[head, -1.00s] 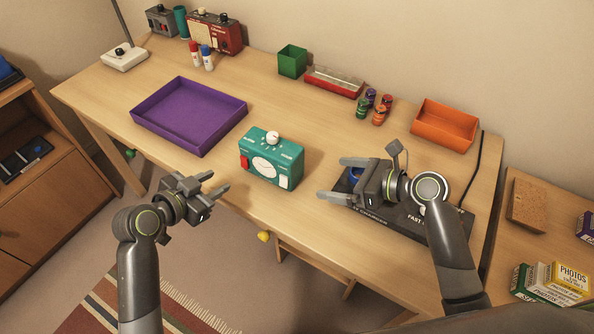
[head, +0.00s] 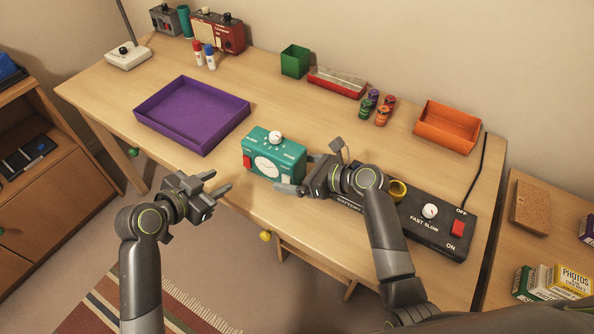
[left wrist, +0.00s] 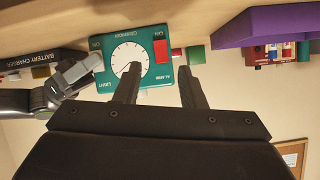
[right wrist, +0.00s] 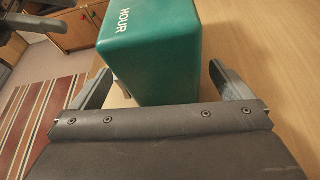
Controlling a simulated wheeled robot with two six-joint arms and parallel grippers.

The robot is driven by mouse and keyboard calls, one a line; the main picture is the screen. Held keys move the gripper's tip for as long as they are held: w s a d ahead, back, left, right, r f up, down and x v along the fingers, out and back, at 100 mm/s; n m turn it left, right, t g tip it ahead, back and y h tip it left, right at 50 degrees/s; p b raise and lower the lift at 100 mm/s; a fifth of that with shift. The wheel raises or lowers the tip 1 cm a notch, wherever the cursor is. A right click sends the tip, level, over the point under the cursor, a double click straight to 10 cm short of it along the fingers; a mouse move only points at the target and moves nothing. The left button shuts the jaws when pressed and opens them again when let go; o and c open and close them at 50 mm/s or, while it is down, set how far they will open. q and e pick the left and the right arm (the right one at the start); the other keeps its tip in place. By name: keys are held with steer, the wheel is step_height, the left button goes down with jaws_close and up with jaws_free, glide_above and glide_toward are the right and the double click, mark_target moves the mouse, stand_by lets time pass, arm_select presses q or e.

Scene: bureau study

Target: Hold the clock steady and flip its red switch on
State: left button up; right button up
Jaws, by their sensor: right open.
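The teal clock (head: 274,154) stands upright near the desk's front edge, with a white dial and a white knob on top. Its red switch (head: 247,160) is on the left of its face; it also shows in the left wrist view (left wrist: 162,51). My right gripper (head: 293,174) is open at the clock's right end. In the right wrist view its fingers lie either side of the clock's end (right wrist: 150,60), with gaps visible. My left gripper (head: 221,180) is open and empty, in front of the desk edge and left of the clock, its fingers pointing toward the clock's face.
A black battery charger (head: 440,228) with its own red switch lies right of the clock, partly under my right arm. A purple tray (head: 192,140) is at the left. An orange bin (head: 447,137) and small batteries (head: 382,115) stand behind. Desk behind the clock is clear.

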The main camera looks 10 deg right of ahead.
arm_select(q)
steer(key=shift+c, duration=0.3)
arm_select(e)
steer(key=c, duration=1.3)
arm_select(q)
steer(key=shift+s+f+n, duration=0.1)
steer(key=shift+n, duration=0.2)
steer(key=c, duration=0.5)
arm_select(e)
steer(key=shift+c, duration=0.2)
arm_select(q)
steer(key=shift+s+f+n, duration=0.15)
steer(key=shift+s+n, duration=0.05)
steer(key=shift+n, duration=0.3)
steer(key=shift+c, duration=1.1)
steer(key=n, duration=0.2)
steer(key=s+n+h, duration=0.1)
steer(key=shift+s+f+n, duration=0.1)
steer(key=shift+f+n, duration=0.3)
jaws_close()
steer(key=s+a+n+t, duration=0.1)
steer(key=n, duration=0.4)
steer(key=s+a+f+n+t, duration=0.1)
steer(key=n, duration=0.4)
steer(key=s+a+f+n+t+h, duration=0.1)
steer(key=a+n, duration=0.1)
steer(key=n, duration=0.3)
steer(key=shift+s, duration=0.2)
steer(key=shift+d, duration=0.1)
